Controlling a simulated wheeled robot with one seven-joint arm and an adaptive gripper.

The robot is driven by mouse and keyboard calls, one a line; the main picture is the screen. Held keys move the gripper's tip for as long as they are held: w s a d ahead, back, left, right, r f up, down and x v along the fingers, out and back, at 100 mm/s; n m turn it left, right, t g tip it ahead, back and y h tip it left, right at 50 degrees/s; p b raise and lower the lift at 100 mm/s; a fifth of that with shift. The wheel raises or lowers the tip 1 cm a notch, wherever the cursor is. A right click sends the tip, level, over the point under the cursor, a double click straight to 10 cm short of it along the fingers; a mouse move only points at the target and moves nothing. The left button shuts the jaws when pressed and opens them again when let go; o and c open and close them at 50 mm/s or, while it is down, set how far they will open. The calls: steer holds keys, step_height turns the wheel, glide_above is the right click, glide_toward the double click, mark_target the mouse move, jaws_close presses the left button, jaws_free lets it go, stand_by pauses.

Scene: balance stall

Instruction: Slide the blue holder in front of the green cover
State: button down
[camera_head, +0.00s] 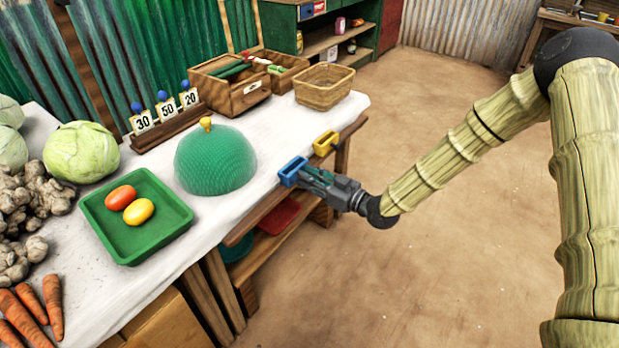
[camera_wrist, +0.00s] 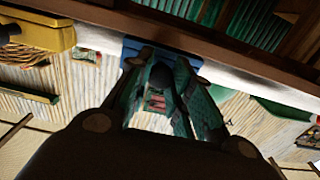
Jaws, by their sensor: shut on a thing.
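The blue holder (camera_head: 290,168) is at the front edge of the white table, to the right of the green cover. The green cover (camera_head: 215,162) is a mesh dome with a yellow knob, standing on the table. My gripper (camera_head: 301,175) reaches in from the right and is shut on the blue holder. In the wrist view the blue holder (camera_wrist: 131,47) shows at the fingertips against the table edge, partly hidden by the fingers.
A yellow holder (camera_head: 325,143) sits on the same edge farther back, apart from the blue one. A green tray (camera_head: 127,252) holds a red and a yellow vegetable. A wicker basket (camera_head: 325,92) stands at the far right corner. The edge in front of the cover looks clear.

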steer(key=s+a, duration=0.8)
steer(key=s, duration=0.2)
steer(key=shift+s+a, duration=0.25)
steer(key=shift+s, duration=0.15)
steer(key=c, duration=1.3)
jaws_free()
steer(key=shift+o, duration=0.2)
steer(key=v, duration=1.2)
